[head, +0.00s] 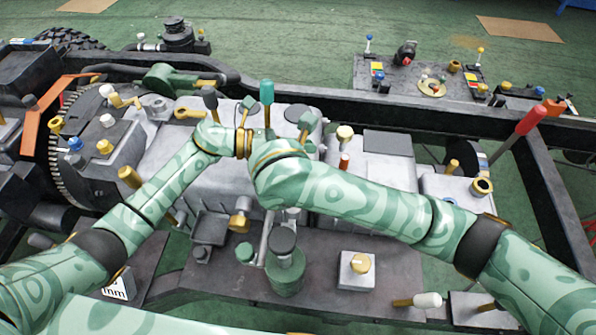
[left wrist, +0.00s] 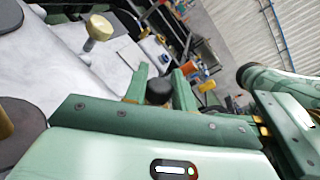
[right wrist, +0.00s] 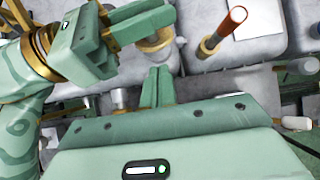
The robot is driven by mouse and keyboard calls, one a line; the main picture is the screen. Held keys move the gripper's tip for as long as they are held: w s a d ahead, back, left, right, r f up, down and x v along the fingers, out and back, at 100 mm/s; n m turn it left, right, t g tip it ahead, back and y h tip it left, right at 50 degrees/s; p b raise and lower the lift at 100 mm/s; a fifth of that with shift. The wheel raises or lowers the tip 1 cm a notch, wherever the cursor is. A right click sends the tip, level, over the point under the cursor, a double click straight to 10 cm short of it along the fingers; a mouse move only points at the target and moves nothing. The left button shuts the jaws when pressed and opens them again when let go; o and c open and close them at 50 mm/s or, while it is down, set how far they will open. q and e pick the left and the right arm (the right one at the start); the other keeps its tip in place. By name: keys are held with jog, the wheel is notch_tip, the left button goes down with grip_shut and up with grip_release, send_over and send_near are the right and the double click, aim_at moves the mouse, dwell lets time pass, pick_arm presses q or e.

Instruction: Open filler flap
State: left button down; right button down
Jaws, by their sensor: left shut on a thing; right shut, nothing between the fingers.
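I cannot pick out the filler flap for certain. In the left wrist view my left gripper (left wrist: 159,80) is shut on a black rounded knob (left wrist: 159,92) between its green fingers. In the head view this gripper (head: 304,120) is over the grey housing, beyond my right forearm; the held knob cannot be made out there. My right gripper (right wrist: 158,82) is shut and empty, its fingertips together. It is largely hidden behind its own arm in the head view. The left gripper also shows at the upper left of the right wrist view (right wrist: 140,22), close to the right one.
A teal-topped lever (head: 267,92) and a dark-topped lever (head: 210,100) stand beside my arms. A cream-topped knob (head: 345,132) and an orange-tipped rod (right wrist: 225,25) rise to the right. A red-handled lever (head: 530,120) and the black frame rail (head: 420,118) lie farther out.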

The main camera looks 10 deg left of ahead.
jog(key=shift+x, duration=2.15)
jog(key=shift+w+r, duration=0.55)
jog(key=shift+r, duration=0.15)
pick_arm(q)
jog(key=c, duration=1.2)
grip_release()
jog(key=shift+o, duration=0.2)
pick_arm(e)
jog(key=shift+f, duration=0.1)
pick_arm(q)
jog(key=shift+a, duration=0.15)
pick_arm(e)
jog(key=shift+s, duration=0.1)
